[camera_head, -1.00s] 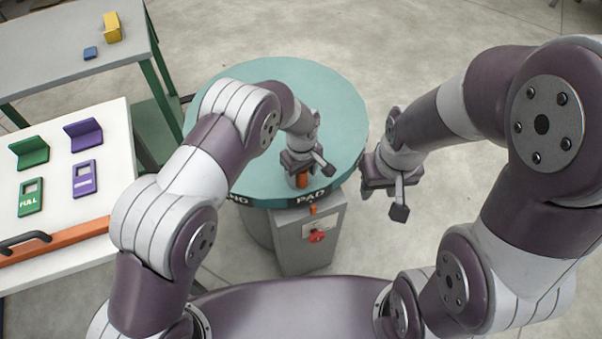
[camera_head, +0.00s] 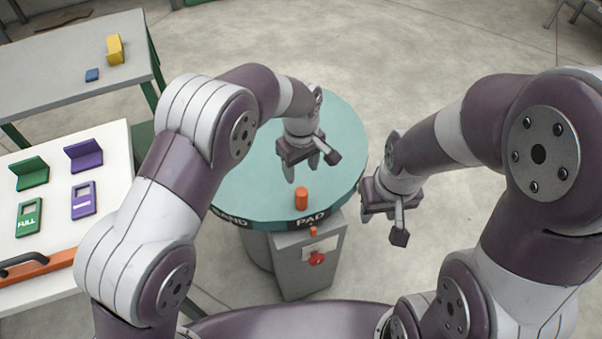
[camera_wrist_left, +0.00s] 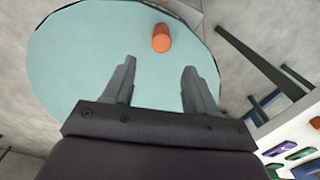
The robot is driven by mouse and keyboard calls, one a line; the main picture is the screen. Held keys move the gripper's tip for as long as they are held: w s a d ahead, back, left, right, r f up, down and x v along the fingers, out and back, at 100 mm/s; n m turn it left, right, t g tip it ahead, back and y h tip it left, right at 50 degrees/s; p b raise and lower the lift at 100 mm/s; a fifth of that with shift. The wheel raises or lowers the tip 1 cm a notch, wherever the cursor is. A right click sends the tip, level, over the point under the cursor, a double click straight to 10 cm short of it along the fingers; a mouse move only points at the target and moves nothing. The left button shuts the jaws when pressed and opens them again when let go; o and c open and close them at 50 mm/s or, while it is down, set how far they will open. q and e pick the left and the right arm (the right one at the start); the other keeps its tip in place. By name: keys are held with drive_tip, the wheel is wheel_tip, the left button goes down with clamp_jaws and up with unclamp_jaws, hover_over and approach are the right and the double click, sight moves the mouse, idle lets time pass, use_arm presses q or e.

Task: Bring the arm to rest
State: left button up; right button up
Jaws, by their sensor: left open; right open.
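My left gripper (camera_head: 301,167) is open and empty above the teal round turntable (camera_head: 245,190). Its two fingers also show in the left wrist view (camera_wrist_left: 157,82), apart with nothing between them. An orange cylinder (camera_head: 301,199) stands upright on the turntable near its front edge, by the "PAD" label. In the left wrist view the cylinder (camera_wrist_left: 161,38) is beyond the fingertips and apart from them. My right gripper (camera_head: 383,213) hangs to the right of the turntable, over the floor, and holds nothing that I can see.
A grey pedestal with a red knob (camera_head: 316,258) is below the turntable. At left a white table (camera_head: 118,150) bears green and purple brackets and tags and an orange bar. A grey table (camera_head: 40,70) behind has a yellow block (camera_head: 115,49) and a blue block (camera_head: 92,75).

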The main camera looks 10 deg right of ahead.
idle(0.4)
use_arm(q)
drive_tip(key=shift+w+m, duration=0.1)
drive_tip(key=shift+m, duration=0.3)
drive_tip(key=s+a+r+m+p, duration=0.1)
drive_tip(key=s+a+r, duration=0.2)
drive_tip(key=s+a, duration=0.2)
drive_tip(key=s+a+r+m+t+p, duration=0.1)
drive_tip(key=s+a+r, duration=0.3)
drive_tip(key=a, duration=0.6)
drive_tip(key=s+a+r+m+p, duration=0.3)
drive_tip(key=s+a+r, duration=0.1)
drive_tip(key=s+a, duration=0.3)
drive_tip(key=shift+s+a+r, duration=0.2)
drive_tip(key=shift+a, duration=0.55)
drive_tip(key=shift+s, duration=0.1)
drive_tip(key=shift+a, duration=0.1)
